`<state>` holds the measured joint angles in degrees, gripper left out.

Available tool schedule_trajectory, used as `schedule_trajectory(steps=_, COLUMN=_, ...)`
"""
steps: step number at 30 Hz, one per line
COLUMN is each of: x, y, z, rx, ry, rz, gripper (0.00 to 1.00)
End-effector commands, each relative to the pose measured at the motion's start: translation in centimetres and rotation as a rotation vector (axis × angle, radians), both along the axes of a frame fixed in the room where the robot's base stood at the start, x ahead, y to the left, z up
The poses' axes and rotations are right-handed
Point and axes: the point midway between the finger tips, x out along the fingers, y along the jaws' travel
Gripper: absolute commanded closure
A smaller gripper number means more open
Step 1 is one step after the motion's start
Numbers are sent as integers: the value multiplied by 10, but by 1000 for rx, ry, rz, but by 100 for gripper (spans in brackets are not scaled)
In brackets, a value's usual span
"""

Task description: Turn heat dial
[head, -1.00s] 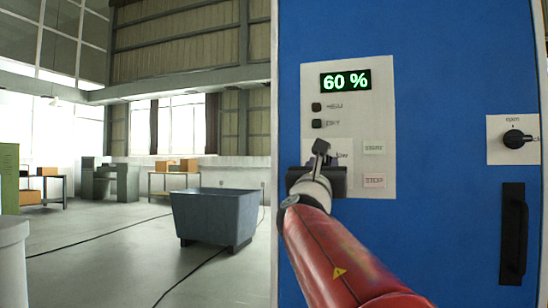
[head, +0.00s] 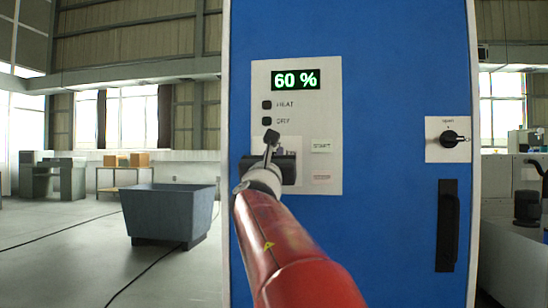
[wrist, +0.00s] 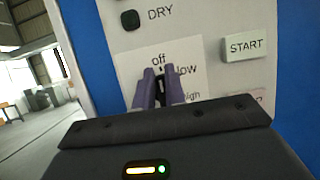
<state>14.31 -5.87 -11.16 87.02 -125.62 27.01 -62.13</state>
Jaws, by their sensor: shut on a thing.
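The heat dial (wrist: 160,90) is a small dark knob on a white plate marked "off", "low" and "high". It shows in the wrist view, mostly hidden between the purple fingertips of my gripper (wrist: 160,88), which is shut on it. In the head view my gripper (head: 275,152) is in front of the lower panel and hides the dial there. The panel (head: 329,112) is on a blue cabinet (head: 390,80). Its display (head: 296,80) reads "60 %" in green.
HEAT (head: 267,104) and DRY (head: 267,121) buttons sit above the dial, with a START button (head: 321,146) to its right. A black open/close knob (head: 449,139) and a handle (head: 447,225) are farther right. A grey bin (head: 168,212) stands on the floor at left.

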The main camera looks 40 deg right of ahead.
Motion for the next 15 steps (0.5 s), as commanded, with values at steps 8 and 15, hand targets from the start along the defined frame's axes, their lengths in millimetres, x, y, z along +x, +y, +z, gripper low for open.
schedule_trajectory(steps=8, x=3, y=-3, z=-10, rx=26, ry=-5, rz=0, gripper=100)
schedule_trajectory(steps=15, x=3, y=-4, z=-12, rx=103, ry=-93, rz=1, gripper=100)
